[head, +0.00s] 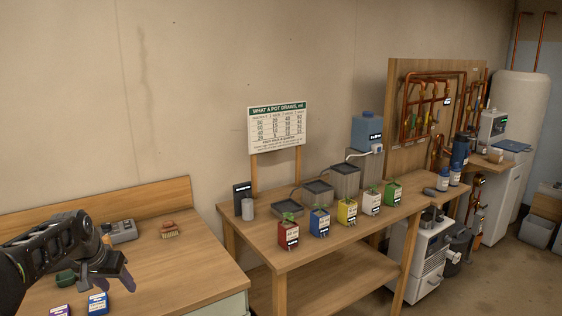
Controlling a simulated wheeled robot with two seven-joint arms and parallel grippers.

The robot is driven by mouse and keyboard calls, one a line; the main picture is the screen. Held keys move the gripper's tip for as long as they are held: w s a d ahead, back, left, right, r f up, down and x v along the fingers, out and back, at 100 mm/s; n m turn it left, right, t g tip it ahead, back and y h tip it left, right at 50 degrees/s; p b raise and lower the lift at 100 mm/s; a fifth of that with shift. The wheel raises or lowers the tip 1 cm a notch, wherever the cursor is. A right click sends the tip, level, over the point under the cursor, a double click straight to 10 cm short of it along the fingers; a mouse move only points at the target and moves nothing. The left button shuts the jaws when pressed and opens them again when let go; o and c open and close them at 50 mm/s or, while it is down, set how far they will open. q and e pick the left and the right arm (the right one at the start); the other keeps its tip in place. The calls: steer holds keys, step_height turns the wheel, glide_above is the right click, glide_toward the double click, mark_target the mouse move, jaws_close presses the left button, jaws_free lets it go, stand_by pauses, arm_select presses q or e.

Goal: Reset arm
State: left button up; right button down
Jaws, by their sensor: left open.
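My left gripper (108,278) is at the lower left, over the left wooden bench (200,272). It is open, with its fingers pointing down toward the bench top, and I see nothing between them. A blue box (97,303) stands just below the fingers, and a purple box (60,311) is partly cut off by the lower edge. A dark green object (65,278) lies left of the fingers, partly hidden by my arm. I cannot tell whether the gripper touches any of these. My right gripper is not in view.
A grey device (122,232) and a small brown stack (170,230) lie toward the back of the left bench. The middle bench (262,250) carries coloured plant pots, grey trays and a blue tank (367,132). A sign (277,127) stands behind. Copper pipework (432,105) is at right.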

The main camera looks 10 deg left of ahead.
arm_select(q)
steer(key=s+d+f+m+g+h, duration=0.1)
steer(key=d+f+h, duration=0.1)
steer(key=d+f, duration=1.05)
steer(key=s+d+f+h, duration=0.2)
steer(key=d+f, duration=1)
steer(key=f, duration=0.1)
steer(key=s+d+f+g, duration=0.2)
steer(key=s+d+f, duration=0.6)
steer(key=s+d, duration=0.5)
steer(key=s+d+f, duration=0.1)
steer(key=s+d, duration=0.1)
steer(key=s, duration=0.5)
steer(key=s+d+f+g, duration=0.1)
steer(key=s+d+f, duration=0.1)
steer(key=s, duration=0.5)
steer(key=shift+d+n+h, duration=0.3)
steer(key=shift+n+h, duration=0.1)
